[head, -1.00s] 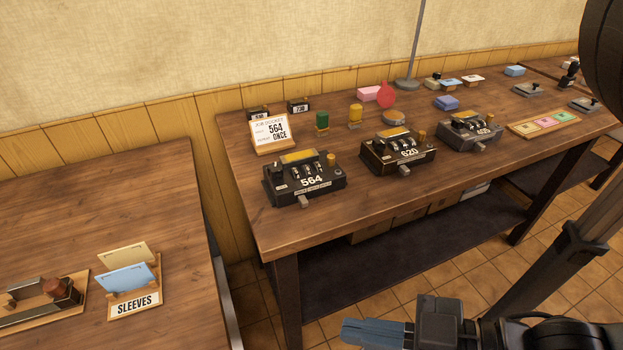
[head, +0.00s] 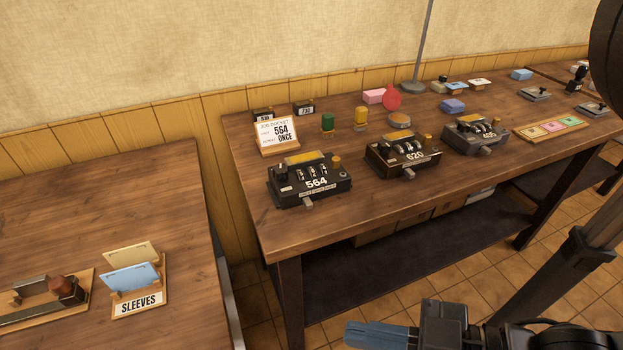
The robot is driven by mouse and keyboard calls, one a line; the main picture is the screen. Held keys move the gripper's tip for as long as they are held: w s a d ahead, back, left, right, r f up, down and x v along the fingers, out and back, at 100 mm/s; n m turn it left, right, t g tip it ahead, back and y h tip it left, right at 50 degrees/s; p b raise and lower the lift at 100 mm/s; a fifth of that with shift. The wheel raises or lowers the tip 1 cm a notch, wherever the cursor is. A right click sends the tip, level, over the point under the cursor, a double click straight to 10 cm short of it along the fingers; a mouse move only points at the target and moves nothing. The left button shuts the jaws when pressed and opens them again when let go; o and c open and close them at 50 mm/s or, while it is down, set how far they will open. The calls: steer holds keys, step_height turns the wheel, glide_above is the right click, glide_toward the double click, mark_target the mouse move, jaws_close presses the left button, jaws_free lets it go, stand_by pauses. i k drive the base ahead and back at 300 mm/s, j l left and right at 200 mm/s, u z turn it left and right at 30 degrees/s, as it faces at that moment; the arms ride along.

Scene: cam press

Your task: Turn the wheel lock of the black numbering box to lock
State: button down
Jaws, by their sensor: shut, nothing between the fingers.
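A black numbering box (head: 308,180) marked 564 stands at the left front of the wooden table, with a dark knob at its left, number wheels in the middle, a brass knob at its right and a grey tab in front. Which part is the wheel lock, and its setting, are too small to tell. A second dark box (head: 403,153) marked 620 and a greyer box (head: 475,135) stand to its right. My gripper (head: 352,334), with blue fingers, is shut and empty at the bottom of the view, nearer than the table and well apart from the boxes.
A job docket (head: 278,136) reading 564 ONCE stands behind the black box. A side table (head: 180,215) at left holds a SLEEVES rack (head: 138,285). Bare wood lies before the boxes.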

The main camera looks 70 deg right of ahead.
mark_target(279, 173)
steer(key=k+u, duration=0.3)
steer(key=k, duration=0.3)
steer(key=k+j+u, duration=0.15)
steer(key=k+u, duration=0.15)
steer(key=k, duration=0.3)
